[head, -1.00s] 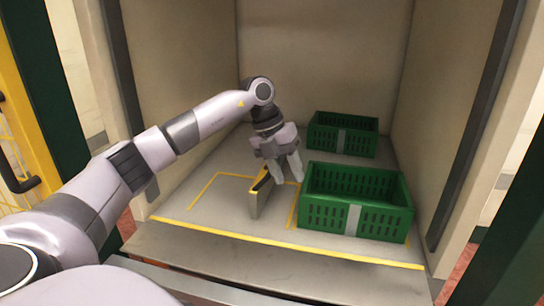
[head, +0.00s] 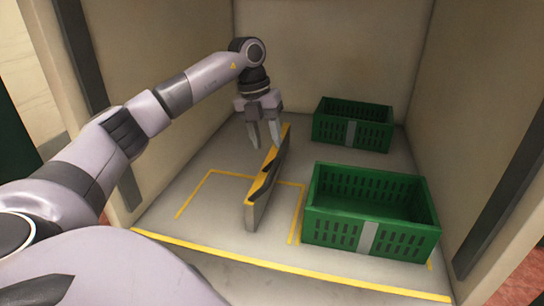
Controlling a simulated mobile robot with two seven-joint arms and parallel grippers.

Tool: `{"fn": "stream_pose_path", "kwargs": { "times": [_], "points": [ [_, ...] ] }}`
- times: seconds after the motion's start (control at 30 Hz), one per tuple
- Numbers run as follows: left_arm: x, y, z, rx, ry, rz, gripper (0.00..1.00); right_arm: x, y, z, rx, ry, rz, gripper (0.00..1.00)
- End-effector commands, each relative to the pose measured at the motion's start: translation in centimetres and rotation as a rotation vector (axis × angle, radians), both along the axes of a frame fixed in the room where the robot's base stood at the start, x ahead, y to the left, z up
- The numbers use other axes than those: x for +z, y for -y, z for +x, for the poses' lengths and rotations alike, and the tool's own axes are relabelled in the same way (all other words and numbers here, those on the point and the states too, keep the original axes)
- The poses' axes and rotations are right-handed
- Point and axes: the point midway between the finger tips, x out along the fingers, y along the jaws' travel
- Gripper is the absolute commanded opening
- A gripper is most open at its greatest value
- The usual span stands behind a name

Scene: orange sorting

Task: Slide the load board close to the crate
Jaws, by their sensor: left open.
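The load board (head: 266,186) is a thin grey panel with a yellow and black top edge. It stands upright on its long edge on the bay floor, inside the yellow floor outline. The near green crate (head: 370,207) is to its right, with a strip of floor between them. My left gripper (head: 265,146) is open and points down above the far part of the board. I cannot tell whether its fingers touch the board. My right gripper is not in view.
A second green crate (head: 352,125) stands farther back on the right. A yellow line (head: 290,268) runs along the front edge of the floor. Walls close the bay at the back and sides. The floor left of the board is clear.

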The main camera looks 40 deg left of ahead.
Motion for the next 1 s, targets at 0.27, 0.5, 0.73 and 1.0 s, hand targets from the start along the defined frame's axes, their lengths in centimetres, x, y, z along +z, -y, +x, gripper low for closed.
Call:
{"fn": "stream_pose_path", "kwargs": {
  "times": [0.27, 0.5, 0.73, 1.0],
  "points": [
    [-4.3, 0.8, 0.3, -0.001, -0.004, 0.0, 0.42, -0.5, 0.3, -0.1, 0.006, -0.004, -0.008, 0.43],
    [-6.3, 1.1, 0.6, 0.0, -0.001, 0.0, 0.42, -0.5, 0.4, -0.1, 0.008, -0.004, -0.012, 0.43],
    [-6.5, 1.2, 0.6, 0.0, 0.0, 0.0, 0.42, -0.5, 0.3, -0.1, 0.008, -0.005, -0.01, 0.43],
    [-6.5, 1.2, 0.6, 0.0, 0.0, 0.0, 0.0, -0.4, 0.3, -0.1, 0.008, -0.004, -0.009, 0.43]
  ]
}}
